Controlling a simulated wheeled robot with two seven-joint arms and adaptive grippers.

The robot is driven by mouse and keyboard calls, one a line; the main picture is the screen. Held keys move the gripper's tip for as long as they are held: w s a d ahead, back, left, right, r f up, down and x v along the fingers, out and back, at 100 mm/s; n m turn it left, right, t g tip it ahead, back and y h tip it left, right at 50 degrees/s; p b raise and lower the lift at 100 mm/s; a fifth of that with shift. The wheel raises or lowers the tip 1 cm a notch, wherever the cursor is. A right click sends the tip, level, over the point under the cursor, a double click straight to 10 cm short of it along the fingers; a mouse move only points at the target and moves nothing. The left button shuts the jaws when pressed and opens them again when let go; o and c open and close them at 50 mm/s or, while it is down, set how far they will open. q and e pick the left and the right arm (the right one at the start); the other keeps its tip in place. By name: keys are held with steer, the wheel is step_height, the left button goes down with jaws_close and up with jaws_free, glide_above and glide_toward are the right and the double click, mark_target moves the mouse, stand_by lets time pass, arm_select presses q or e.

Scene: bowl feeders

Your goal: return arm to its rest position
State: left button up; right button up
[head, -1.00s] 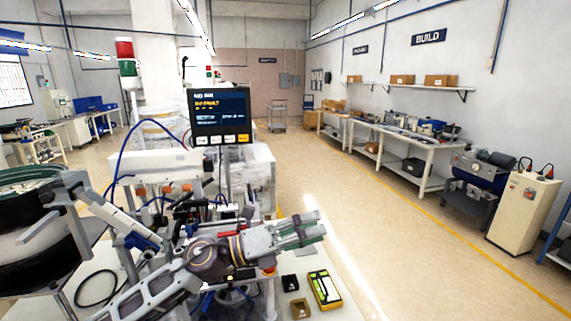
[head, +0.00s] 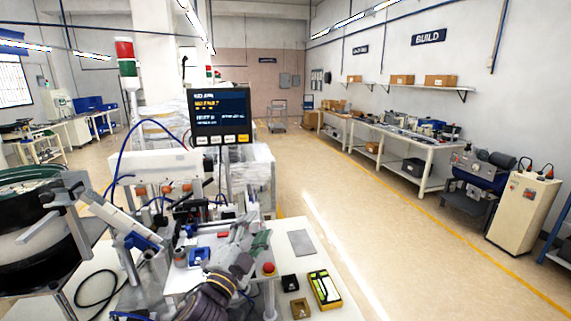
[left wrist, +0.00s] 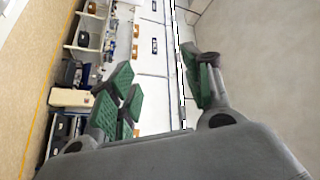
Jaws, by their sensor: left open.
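My left arm reaches into the head view from the bottom over the white workbench. Its left gripper (head: 256,240) has green finger pads and points up and away over the bench, empty. In the left wrist view the same gripper (left wrist: 160,86) is open, with its green-padded fingers spread wide and nothing between them. That view looks sideways across the room toward the wall and shelves. My right gripper is in neither view.
A bowl feeder (head: 35,235) stands at the left, and a monitor (head: 220,115) rises behind the bench. A red button (head: 268,269), grey plate (head: 302,243), black box (head: 289,282), brown box (head: 299,308) and yellow device (head: 324,290) are right of the arm. The floor beyond is clear.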

arm_select(q)
steer(key=s+a+f+n+g+y, duration=0.3)
steer(key=a+f+n+g, duration=0.15)
steer(key=f, duration=0.45)
steer(key=s+a+f+n+g+y, duration=0.35)
steer(key=a+f+n, duration=0.2)
steer(key=f, duration=0.45)
steer(key=s+a+f+n+g, duration=0.2)
steer(key=s+f+g, duration=0.2)
steer(key=s+f, duration=0.45)
steer(key=s+a+f+n+g, duration=0.2)
steer(key=s+f+g, duration=0.25)
steer(key=s, duration=0.65)
step_height(320, 180, down, 32)
steer(key=s, duration=0.2)
steer(key=s+a+f+g, duration=0.1)
steer(key=s+a+f, duration=0.1)
steer(key=s+f, duration=0.8)
steer(key=s+a+f+g, duration=0.1)
steer(key=s+a+f, duration=0.1)
steer(key=s+f, duration=0.9)
steer(key=shift+s+a+m, duration=0.2)
steer(key=shift+s+m, duration=0.2)
steer(key=shift+s, duration=0.5)
